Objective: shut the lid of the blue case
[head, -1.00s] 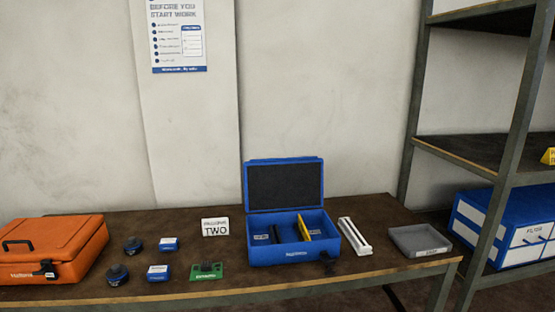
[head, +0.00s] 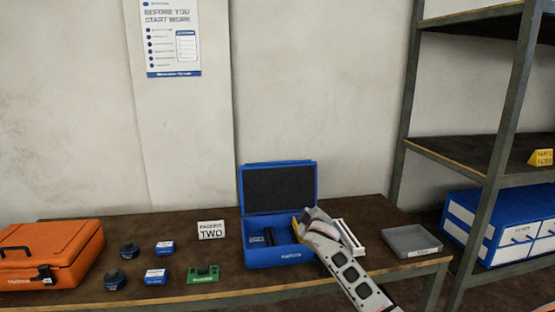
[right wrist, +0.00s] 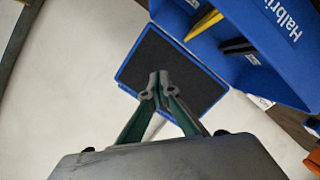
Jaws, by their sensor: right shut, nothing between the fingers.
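The blue case (head: 276,257) stands on the table with its lid (head: 278,187) upright and open, showing a dark foam lining. Inside the case are dark items (head: 262,239) and a yellow piece (head: 295,223), partly hidden by my right arm. My right gripper (head: 309,215) is over the right side of the case; its fingertips are hard to make out there. In the right wrist view the right gripper (right wrist: 159,78) is shut and empty, with the open lid (right wrist: 190,88) beyond its fingertips. The case body (right wrist: 245,35) shows at the upper right. My left gripper is out of view.
A white rail-like item (head: 352,238) lies right of the case, partly behind my arm, with a grey tray (head: 410,241) beyond it. An orange case (head: 50,257), a sign (head: 211,230), a green board (head: 203,275) and several small items are to the left.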

